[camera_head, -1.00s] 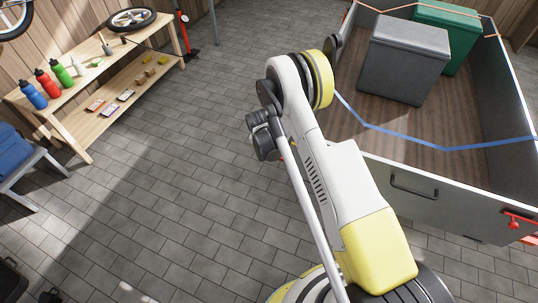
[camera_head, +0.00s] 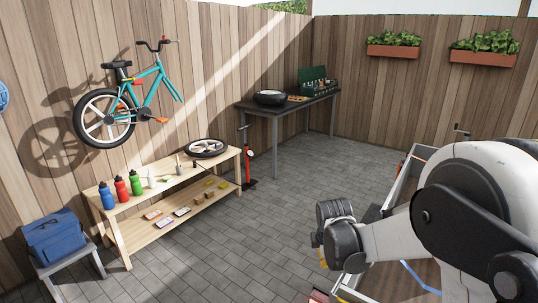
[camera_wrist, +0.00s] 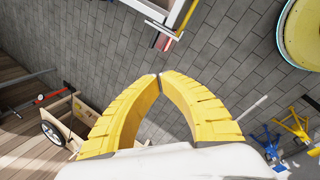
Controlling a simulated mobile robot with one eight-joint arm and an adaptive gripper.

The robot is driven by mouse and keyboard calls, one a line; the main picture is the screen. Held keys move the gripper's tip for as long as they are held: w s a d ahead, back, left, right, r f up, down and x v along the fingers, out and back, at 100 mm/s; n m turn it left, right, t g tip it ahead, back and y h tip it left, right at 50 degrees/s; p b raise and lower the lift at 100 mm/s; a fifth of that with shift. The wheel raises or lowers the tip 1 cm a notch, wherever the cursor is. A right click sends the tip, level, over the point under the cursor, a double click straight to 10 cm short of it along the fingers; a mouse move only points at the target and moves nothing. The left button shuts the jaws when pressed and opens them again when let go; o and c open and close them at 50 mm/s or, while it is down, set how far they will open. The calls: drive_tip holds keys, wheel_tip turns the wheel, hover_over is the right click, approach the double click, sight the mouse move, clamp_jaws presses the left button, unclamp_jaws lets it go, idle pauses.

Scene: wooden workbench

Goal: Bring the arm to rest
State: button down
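My arm (camera_head: 475,215) is folded at the right of the head view, close to the camera, and covers part of the trailer. My gripper shows in the wrist view (camera_wrist: 160,77) as two curved yellow fingers. Their tips meet, or nearly meet, and nothing is held between them. Below the gripper is grey paved floor (camera_wrist: 95,55). In the head view the gripper is mostly hidden behind the arm's dark joint.
A low wooden bench (camera_head: 122,222) with bottles and a wheel stands at the left. A blue bag (camera_head: 55,238) sits on a stool. A dark table (camera_head: 258,108) stands at the back. The trailer (camera_head: 398,190) is beside my arm. Middle floor is clear.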

drive_tip(key=s+d+r+m+t, duration=0.2)
drive_tip(key=s+r+m, duration=0.7)
drive_tip(key=s+r, duration=0.5)
drive_tip(key=s+m+t, duration=0.1)
drive_tip(key=s+m, duration=0.8)
drive_tip(key=s, duration=0.3)
drive_tip(key=shift+s+d+r+y, duration=0.15)
drive_tip(key=shift+r+y, duration=0.25)
